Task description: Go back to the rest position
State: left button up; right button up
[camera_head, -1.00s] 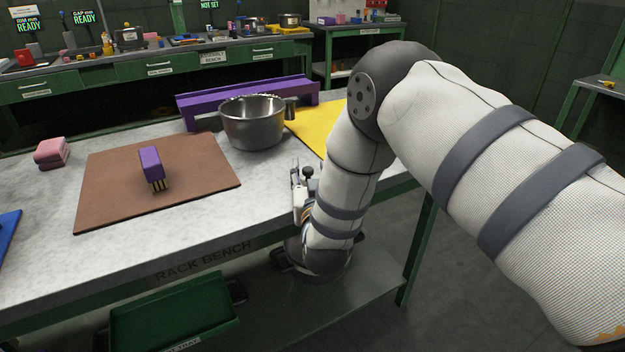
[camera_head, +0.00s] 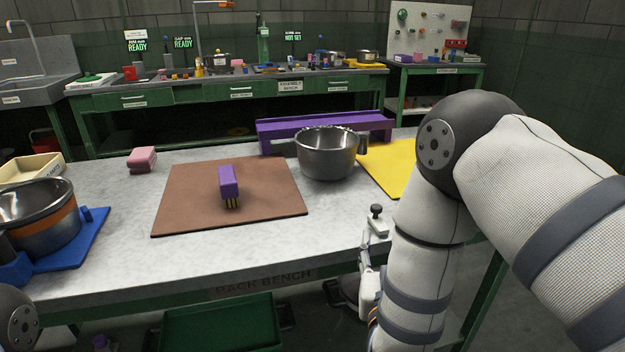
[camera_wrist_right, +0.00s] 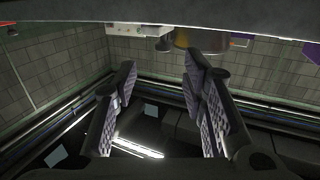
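My right arm (camera_head: 415,250) comes in from the right and bends down past the bench's front edge. In the head view its gripper is low by that edge, mostly hidden behind the forearm. In the right wrist view the right gripper (camera_wrist_right: 158,75) has its two padded fingers wide apart, with nothing between them. My left gripper is not in view; a dark joint at the lower left looks like part of my left arm.
The bench (camera_head: 200,265) holds a steel pot (camera_head: 327,155), a brown mat (camera_head: 180,195) with a purple brush (camera_head: 229,182), a purple rack (camera_head: 285,130), a yellow mat (camera_head: 395,165), a pink block (camera_head: 142,160) and a banded bowl (camera_head: 40,220) on a blue base. A green tray (camera_head: 220,325) is below.

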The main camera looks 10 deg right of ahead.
jog(key=s+f+n+g+y+p, duration=0.1)
jog(key=s+f+n+g+y, duration=0.3)
jog(key=s+f+g, duration=1.15)
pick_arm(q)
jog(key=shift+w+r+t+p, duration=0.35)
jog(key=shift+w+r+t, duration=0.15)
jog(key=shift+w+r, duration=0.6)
pick_arm(e)
jog(key=s+f+g+y, duration=0.1)
jog(key=s+f+g, duration=0.1)
jog(key=s, duration=1.1)
jog(key=s+f+g+y, duration=0.1)
jog(key=s+f, duration=0.3)
jog(key=s, duration=1)
jog(key=shift+a+f+g, duration=0.15)
jog(key=shift+a+g, duration=0.2)
jog(key=shift+a, duration=0.1)
